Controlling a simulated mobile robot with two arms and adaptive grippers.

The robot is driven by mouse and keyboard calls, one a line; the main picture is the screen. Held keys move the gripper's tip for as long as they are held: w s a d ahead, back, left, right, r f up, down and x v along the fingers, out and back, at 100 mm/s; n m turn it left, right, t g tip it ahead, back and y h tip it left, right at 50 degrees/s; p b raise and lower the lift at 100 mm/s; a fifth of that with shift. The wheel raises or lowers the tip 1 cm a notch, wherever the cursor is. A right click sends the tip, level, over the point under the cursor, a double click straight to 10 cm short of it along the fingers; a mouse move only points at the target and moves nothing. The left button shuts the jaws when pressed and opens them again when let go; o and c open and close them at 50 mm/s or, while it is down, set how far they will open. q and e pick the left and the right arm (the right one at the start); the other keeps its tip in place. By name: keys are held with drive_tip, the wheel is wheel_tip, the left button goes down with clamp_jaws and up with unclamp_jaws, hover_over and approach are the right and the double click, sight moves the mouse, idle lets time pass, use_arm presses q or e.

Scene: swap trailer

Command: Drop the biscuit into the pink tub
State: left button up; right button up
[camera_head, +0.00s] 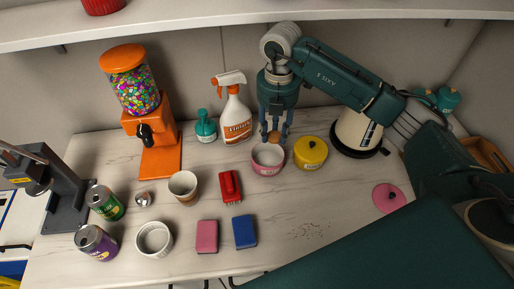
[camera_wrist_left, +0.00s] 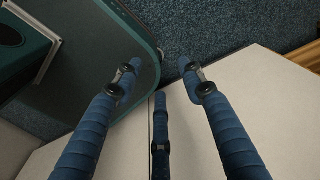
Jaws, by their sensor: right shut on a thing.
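The pink tub (camera_head: 268,170) stands open on the table, toward the back and right of the middle. My right gripper (camera_head: 273,135) points down over it from behind. It is shut on the biscuit (camera_head: 274,138), a small brown round thing held at the tub's back rim, seemingly just above the opening. Whether the biscuit touches the rim I cannot tell. In the left wrist view my left gripper (camera_wrist_left: 160,80) has its fingers spread apart with nothing between them.
A yellow lidded tub (camera_head: 310,153) stands close right of the pink tub. A spray bottle (camera_head: 235,118) and a teal bottle (camera_head: 205,127) stand behind left. A red brush (camera_head: 230,187) lies in front left. A pink lid (camera_head: 388,198) lies at the right. A shelf (camera_head: 200,20) runs above.

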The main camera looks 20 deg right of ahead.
drive_tip(key=shift+s+f+b, duration=0.25)
drive_tip(key=shift+f+b, duration=0.5)
drive_tip(key=shift+f, duration=0.15)
wheel_tip(320, 180, down, 4)
drive_tip(key=shift+w+r+b, duration=0.1)
drive_tip(key=shift+w+b, duration=0.05)
drive_tip(key=shift+b, duration=1.1)
drive_tip(key=o, duration=0.7)
use_arm(q)
drive_tip(key=f, duration=0.1)
drive_tip(key=s+f, duration=0.1)
drive_tip(key=f, duration=0.2)
drive_tip(key=shift+s+d, duration=0.15)
drive_tip(key=shift+d, duration=0.15)
use_arm(e)
drive_tip(key=shift+o, duration=1)
